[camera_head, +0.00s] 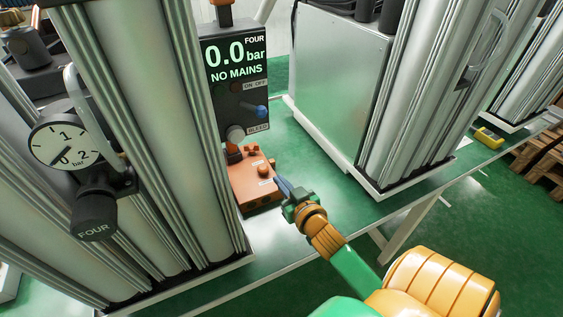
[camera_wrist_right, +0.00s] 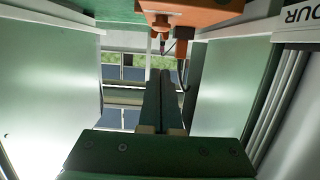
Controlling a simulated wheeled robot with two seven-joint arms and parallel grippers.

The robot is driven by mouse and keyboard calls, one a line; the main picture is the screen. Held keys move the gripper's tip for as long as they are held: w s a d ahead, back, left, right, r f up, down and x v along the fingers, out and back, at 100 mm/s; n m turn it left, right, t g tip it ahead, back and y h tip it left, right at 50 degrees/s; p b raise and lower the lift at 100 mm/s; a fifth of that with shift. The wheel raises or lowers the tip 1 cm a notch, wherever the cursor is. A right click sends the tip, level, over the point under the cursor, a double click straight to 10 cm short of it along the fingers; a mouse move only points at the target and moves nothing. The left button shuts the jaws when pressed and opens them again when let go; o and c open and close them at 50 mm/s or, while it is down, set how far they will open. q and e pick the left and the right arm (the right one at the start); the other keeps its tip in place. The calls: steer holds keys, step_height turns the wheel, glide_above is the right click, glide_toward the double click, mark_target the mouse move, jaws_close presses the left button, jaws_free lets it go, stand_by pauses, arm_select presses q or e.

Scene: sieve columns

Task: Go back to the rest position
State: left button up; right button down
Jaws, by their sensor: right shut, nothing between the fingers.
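My right gripper (camera_head: 284,188) reaches in from the lower right of the head view, just right of an orange box (camera_head: 252,184) at the foot of a dark panel. In the right wrist view its two fingers (camera_wrist_right: 164,100) lie together with nothing between them. The orange box (camera_wrist_right: 195,12) shows at the top of that view; I cannot tell whether the gripper touches it. My left gripper is not in view.
The dark panel (camera_head: 235,75) reads "0.0 bar NO MAINS". Tall metal columns stand left (camera_head: 160,110) and right (camera_head: 425,80). A round gauge (camera_head: 65,140) and black knob (camera_head: 96,215) marked FOUR are at left. Green bench surface (camera_head: 315,195) lies between the columns.

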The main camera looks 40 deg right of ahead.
stand_by(0.4)
steer(key=s+a+f+g, duration=0.1)
steer(key=s+a+f, duration=0.1)
steer(key=s+a+f+g, duration=0.1)
steer(key=s+f+g, duration=0.1)
steer(key=s+a+f+n+g+y, duration=0.1)
steer(key=s+a+f+g, duration=0.1)
steer(key=shift+s+a+f, duration=0.35)
steer(key=shift+s+f, duration=0.05)
steer(key=s+a+f+n+g+y, duration=0.35)
steer(key=s+a+g, duration=0.35)
steer(key=s, duration=0.5)
step_height(320, 180, down, 16)
steer(key=s, duration=0.2)
steer(key=s+d+f+g+h, duration=0.1)
steer(key=s+f+g, duration=0.1)
steer(key=s+f, duration=0.8)
steer(key=shift+s+d+f, duration=0.2)
steer(key=shift+s+d, duration=0.05)
steer(key=shift+s, duration=0.9)
steer(key=shift+n, duration=0.25)
steer(key=shift+d, duration=0.15)
